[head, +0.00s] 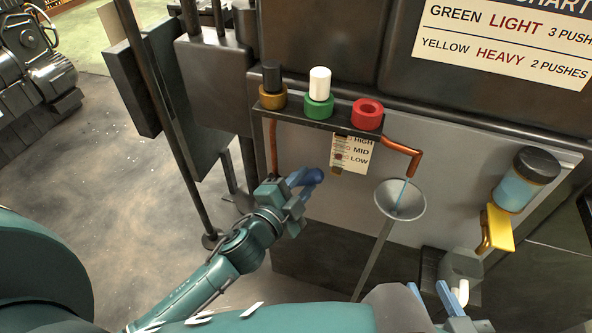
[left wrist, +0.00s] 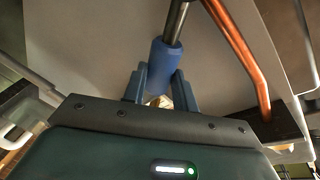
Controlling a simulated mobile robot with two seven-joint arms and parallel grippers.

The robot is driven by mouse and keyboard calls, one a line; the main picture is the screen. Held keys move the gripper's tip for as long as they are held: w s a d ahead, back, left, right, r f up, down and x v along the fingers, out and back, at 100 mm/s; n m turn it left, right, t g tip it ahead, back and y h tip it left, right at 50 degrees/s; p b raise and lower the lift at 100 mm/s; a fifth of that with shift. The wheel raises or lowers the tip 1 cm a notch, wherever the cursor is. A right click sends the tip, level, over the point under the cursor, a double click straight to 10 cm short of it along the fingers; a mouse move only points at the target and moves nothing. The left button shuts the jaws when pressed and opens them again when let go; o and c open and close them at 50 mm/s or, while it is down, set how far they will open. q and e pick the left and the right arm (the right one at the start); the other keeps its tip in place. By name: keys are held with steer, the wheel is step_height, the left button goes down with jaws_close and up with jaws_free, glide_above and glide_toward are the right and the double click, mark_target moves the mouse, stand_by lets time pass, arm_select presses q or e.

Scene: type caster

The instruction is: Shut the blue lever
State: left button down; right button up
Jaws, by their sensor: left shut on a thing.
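The blue lever has a rounded blue grip (head: 313,176) in front of the grey panel, below the row of valves. In the left wrist view the blue grip (left wrist: 165,68) sits on a dark metal rod. My left gripper (head: 301,188) is shut on the grip, with one finger on each side of it in the left wrist view (left wrist: 160,85). The fingers hide part of the grip in the head view. My right gripper (head: 434,298) is at the lower right, its blue fingertips apart and nothing seen between them.
Black, white and red knobs (head: 367,113) line a shelf above the lever. A copper pipe (head: 402,154) leads toward a metal funnel (head: 411,198). A blue jar (head: 516,185) and yellow block (head: 497,228) are at right. A thin dark post (head: 171,130) stands left of the lever.

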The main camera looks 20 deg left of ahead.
arm_select(q)
steer(key=shift+d+f+m+g+y+p, duration=0.15)
steer(key=shift+d+f+m+y, duration=0.1)
steer(key=shift+f+m, duration=0.6)
steer(key=shift+d+f+m+g+y+p, duration=0.1)
steer(key=shift+d+f+m+y+p, duration=0.15)
steer(key=shift+f+m, duration=0.55)
steer(key=shift+d+f+m+g+y+p, duration=0.1)
steer(key=shift+d+f+m+g+y, duration=0.15)
steer(key=shift+f+m, duration=0.6)
arm_select(e)
steer(key=shift+s+d+r+m, duration=0.15)
steer(key=shift+d+r+m, duration=0.05)
steer(key=shift+r, duration=0.25)
steer(key=shift+s+d+r+m, duration=0.15)
steer(key=shift+r+m, duration=0.05)
steer(key=shift+r, duration=0.2)
arm_select(q)
steer(key=shift+s+r, duration=0.1)
arm_select(e)
steer(key=shift+f, duration=0.1)
arm_select(q)
steer(key=c, duration=1.1)
jaws_free()
arm_select(e)
steer(key=shift+w, duration=0.15)
